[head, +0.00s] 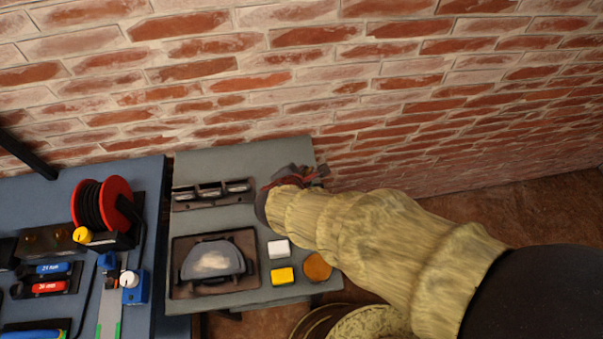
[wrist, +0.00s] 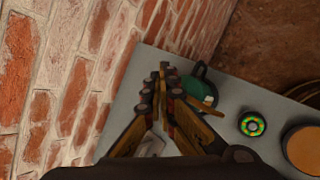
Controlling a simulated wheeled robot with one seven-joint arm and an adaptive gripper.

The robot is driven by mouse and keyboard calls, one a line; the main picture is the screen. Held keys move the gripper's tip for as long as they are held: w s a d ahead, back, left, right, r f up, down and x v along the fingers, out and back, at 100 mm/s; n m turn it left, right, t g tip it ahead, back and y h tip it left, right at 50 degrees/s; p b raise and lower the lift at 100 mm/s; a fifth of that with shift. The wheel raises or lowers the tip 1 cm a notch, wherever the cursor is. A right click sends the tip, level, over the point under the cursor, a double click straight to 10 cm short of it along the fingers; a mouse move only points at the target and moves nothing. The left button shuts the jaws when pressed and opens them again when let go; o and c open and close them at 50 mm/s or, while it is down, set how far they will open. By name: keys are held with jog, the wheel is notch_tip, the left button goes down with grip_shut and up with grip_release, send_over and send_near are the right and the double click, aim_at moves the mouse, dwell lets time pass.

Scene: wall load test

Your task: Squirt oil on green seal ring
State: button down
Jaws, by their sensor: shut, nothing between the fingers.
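My gripper (wrist: 165,76) is shut and empty, its fingertips over the grey board near its wall-side edge. In the head view my gripper (head: 308,174) shows only in part beyond my sleeved arm. A dark teal item (wrist: 200,91) with a looped part lies just right of the fingertips in the wrist view; it may be the oiler, but I cannot tell. I cannot tell if the fingers touch it. A small round ring with green and yellow marks (wrist: 252,124) lies on the board further right, apart from the gripper. My arm hides the ring in the head view.
An orange-brown disc (head: 317,266), a white block (head: 279,249) and a yellow block (head: 282,276) sit on the grey board (head: 240,160). A dark tray (head: 213,263) and a slotted rack (head: 211,194) stand left. A blue bench with a red reel (head: 103,205) adjoins. The brick wall is close behind.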

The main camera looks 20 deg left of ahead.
jog(key=shift+r+p, duration=0.4)
jog(key=shift+r, duration=0.35)
jog(key=shift+r, duration=0.1)
jog(key=shift+r+p, duration=1.85)
jog(key=shift+r, duration=0.55)
